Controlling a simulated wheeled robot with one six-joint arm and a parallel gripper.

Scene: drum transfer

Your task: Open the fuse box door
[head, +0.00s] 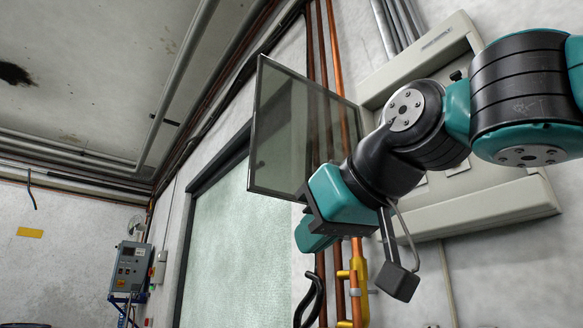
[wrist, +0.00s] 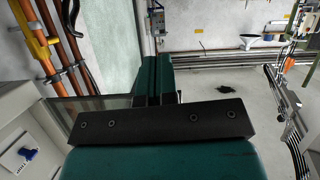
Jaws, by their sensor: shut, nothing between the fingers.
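The fuse box (head: 491,209) is a cream box on the wall, partly hidden behind my arm in the head view. Its door (head: 283,135) is a dark-framed glass panel that stands swung out to the left, away from the box front. The door also shows as a glassy strip at left in the wrist view (wrist: 99,112). My gripper (head: 312,236) is at the door's lower right part in the head view and covers some of its edge. In the wrist view its teal fingers (wrist: 157,66) are together with nothing between them. I cannot tell whether they touch the door.
Copper and dark pipes (head: 344,80) run up the wall behind the door, with yellow fittings (head: 357,285) low down. A frosted window panel (head: 236,225) is to the left. A grey control box (head: 131,267) hangs on the far wall.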

